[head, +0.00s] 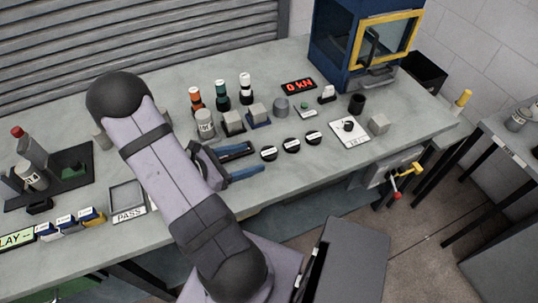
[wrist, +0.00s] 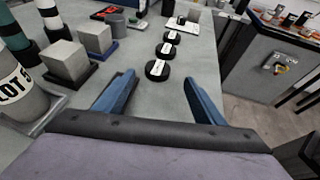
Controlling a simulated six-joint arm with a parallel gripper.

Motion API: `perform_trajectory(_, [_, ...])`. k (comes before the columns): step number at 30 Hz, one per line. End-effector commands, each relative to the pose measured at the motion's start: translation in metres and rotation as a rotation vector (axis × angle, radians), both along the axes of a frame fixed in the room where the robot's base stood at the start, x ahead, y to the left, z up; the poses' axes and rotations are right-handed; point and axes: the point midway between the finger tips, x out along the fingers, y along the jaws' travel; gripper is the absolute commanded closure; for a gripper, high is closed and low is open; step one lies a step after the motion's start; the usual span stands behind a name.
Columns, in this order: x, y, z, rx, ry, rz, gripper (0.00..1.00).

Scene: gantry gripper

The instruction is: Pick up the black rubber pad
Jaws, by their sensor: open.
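Three round black discs with white labels stand in a diagonal row on the grey bench: a near disc (head: 268,153), a middle disc (head: 291,145) and a far disc (head: 313,138). They look like rubber pads, but I cannot read their labels or tell which one is meant. In the wrist view the near disc (wrist: 158,70) is ahead, between the tips of my blue fingers; the middle disc (wrist: 166,49) and far disc (wrist: 173,37) are beyond it. My gripper (head: 259,159) is open and empty, just short of the near disc. It also shows in the wrist view (wrist: 159,77).
Grey blocks on dark bases (head: 233,122) and a labelled cylinder (head: 205,124) stand left of the discs. A white card (head: 350,141) and a blue press (head: 340,50) are to the right. The bench front is clear near the discs.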

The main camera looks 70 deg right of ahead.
Motion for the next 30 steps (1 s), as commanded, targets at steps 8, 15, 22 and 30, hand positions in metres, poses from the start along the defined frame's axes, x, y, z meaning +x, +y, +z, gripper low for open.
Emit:
perform_trajectory(8, [-0.01, -0.015, -0.007, 0.001, -0.002, -0.004, 0.37])
perform_trajectory(15, [-0.013, -0.021, -0.008, 0.001, -0.002, -0.004, 0.37])
perform_trajectory(22, [-0.027, -0.045, -0.018, 0.002, 0.0, -0.006, 0.37])
perform_trajectory(30, [-0.034, -0.058, -0.026, 0.001, -0.003, -0.003, 0.37])
